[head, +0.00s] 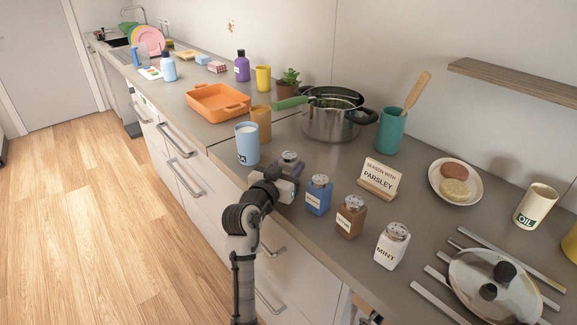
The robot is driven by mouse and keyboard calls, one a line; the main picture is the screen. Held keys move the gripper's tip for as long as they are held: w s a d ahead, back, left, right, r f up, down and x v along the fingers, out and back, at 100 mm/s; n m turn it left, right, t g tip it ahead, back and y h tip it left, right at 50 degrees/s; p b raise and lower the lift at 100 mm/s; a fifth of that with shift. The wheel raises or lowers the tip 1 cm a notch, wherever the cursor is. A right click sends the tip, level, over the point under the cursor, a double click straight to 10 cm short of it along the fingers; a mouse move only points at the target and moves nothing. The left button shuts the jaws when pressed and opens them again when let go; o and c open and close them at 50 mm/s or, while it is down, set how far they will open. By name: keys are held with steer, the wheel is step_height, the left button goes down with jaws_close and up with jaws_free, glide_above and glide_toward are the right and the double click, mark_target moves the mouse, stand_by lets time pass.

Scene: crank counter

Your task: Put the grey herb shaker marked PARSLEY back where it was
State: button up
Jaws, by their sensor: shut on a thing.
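The grey herb shaker (291,159) shows its metal cap and a bit of its body just behind my gripper. Its label is hidden. My gripper (287,182) is shut on it at the left end of the shaker row, near the counter's front edge. I cannot tell whether the shaker touches the counter. To its right stand a blue shaker (318,196), a brown shaker (350,219) and a white shaker (391,249) marked MINT. A sign (379,177) reading SEASON WITH PARSLEY stands behind them.
A blue cup (247,145) with white contents and a tan mug (261,122) stand close behind-left of my gripper. A steel pot (333,122) with a green handle is behind. A glass lid (480,292) lies front right. Counter (325,160) is clear between sign and pot.

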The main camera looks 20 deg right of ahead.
steer(key=shift+f, duration=0.1)
steer(key=shift+f+b, duration=0.1)
steer(key=shift+b, duration=0.2)
steer(key=o, duration=1)
steer(key=shift+r, duration=0.2)
steer(key=b+v, duration=0.2)
steer(key=v, duration=1)
steer(key=shift+b, duration=0.35)
